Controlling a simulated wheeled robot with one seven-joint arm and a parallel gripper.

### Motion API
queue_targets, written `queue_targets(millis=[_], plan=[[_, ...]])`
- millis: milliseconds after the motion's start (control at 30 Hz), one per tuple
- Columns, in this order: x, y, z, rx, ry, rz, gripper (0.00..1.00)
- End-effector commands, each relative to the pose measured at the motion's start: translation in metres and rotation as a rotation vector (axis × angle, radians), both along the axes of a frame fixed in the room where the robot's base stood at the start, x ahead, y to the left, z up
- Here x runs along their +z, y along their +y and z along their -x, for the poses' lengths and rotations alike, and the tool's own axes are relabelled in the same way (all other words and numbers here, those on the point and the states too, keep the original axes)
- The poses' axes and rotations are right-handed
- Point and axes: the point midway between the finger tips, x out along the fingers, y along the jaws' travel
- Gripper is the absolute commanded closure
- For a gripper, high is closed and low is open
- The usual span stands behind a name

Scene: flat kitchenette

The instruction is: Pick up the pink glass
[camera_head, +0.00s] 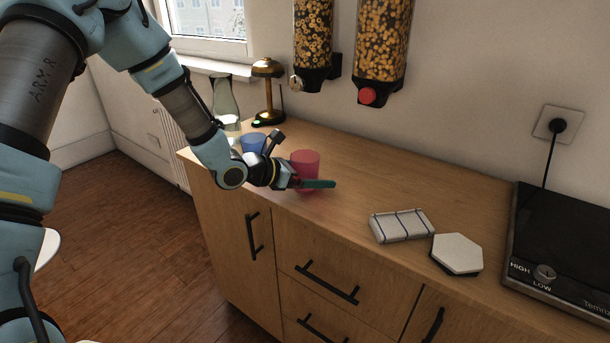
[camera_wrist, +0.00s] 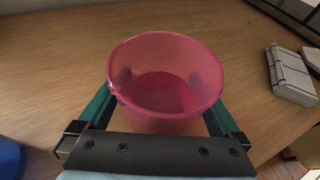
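The pink glass (camera_head: 304,166) stands upright near the front edge of the counter, and it fills the middle of the wrist view (camera_wrist: 166,85), seen from above and empty. My gripper (camera_head: 318,184) is level and low at the glass. Its teal fingers lie on both sides of the glass in the wrist view (camera_wrist: 160,80). Dark patches, apparently the finger pads, show through the pink walls. Whether the pads press on the glass or stand just clear of it, I cannot tell. In the head view, one finger crosses in front of the glass's lower part.
A blue glass (camera_head: 253,143) stands left of the pink one, partly behind my arm. A brass lamp (camera_head: 267,90) and a clear carafe (camera_head: 225,103) stand behind. A white striped block (camera_head: 402,226), hexagonal coasters (camera_head: 457,253) and a black hob (camera_head: 565,250) lie to the right.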

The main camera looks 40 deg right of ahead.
Motion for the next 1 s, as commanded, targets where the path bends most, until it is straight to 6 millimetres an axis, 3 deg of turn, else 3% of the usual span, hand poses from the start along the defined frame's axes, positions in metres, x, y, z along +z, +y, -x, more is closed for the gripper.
queue_targets(millis=[67,867,1000], plan=[[0.0000,0.0002,0.0000,0.000,0.000,0.000,0.10],[0.0002,0.0004,0.0000,0.000,0.000,0.000,1.00],[0.0008,0.0001,0.0000,0.000,0.000,0.001,1.00]])
